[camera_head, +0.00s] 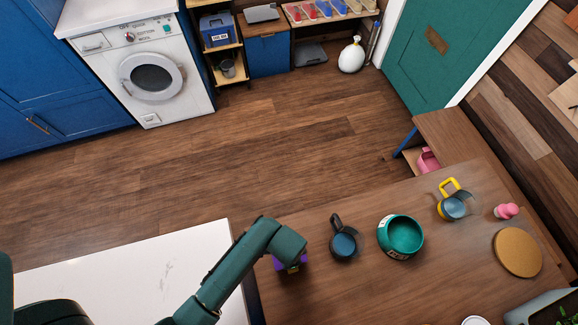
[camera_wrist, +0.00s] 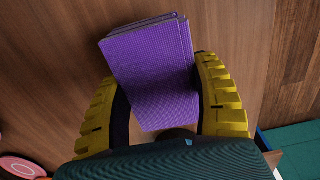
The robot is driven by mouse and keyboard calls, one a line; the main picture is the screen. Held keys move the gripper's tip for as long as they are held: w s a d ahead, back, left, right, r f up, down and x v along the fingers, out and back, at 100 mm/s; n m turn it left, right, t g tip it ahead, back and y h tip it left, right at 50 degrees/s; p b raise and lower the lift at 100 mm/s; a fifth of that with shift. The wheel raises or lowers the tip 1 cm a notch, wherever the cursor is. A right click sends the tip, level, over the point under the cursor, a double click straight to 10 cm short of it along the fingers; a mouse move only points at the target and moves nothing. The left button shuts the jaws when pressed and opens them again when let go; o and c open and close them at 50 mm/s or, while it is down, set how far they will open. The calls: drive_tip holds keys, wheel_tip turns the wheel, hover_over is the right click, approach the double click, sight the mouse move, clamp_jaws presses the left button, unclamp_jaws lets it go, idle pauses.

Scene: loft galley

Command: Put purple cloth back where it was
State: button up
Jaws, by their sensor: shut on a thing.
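The purple cloth (camera_wrist: 150,70) is a folded, waffle-textured block. In the wrist view it sits between the two yellow ridged fingers of my gripper (camera_wrist: 165,112), which are shut on it. In the head view only a bit of the purple cloth (camera_head: 301,257) shows beneath my gripper (camera_head: 292,268), over the left end of the wooden table (camera_head: 385,290). My wrist hides the rest. I cannot tell whether the cloth touches the tabletop.
On the table stand a dark-handled jug (camera_head: 343,243), a teal bowl (camera_head: 401,236), a yellow-handled jug (camera_head: 455,204), a pink bottle (camera_head: 507,211) and a round cork mat (camera_head: 518,252). A white counter (camera_head: 130,275) lies left. The floor behind is clear.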

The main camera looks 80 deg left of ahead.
drive_tip(key=shift+f+b, duration=0.35)
drive_tip(key=shift+f, duration=1.45)
drive_tip(key=shift+f, duration=0.1)
drive_tip(key=o, duration=1.1)
wheel_tip(320, 180, up, 12)
drive_tip(key=p, duration=0.3)
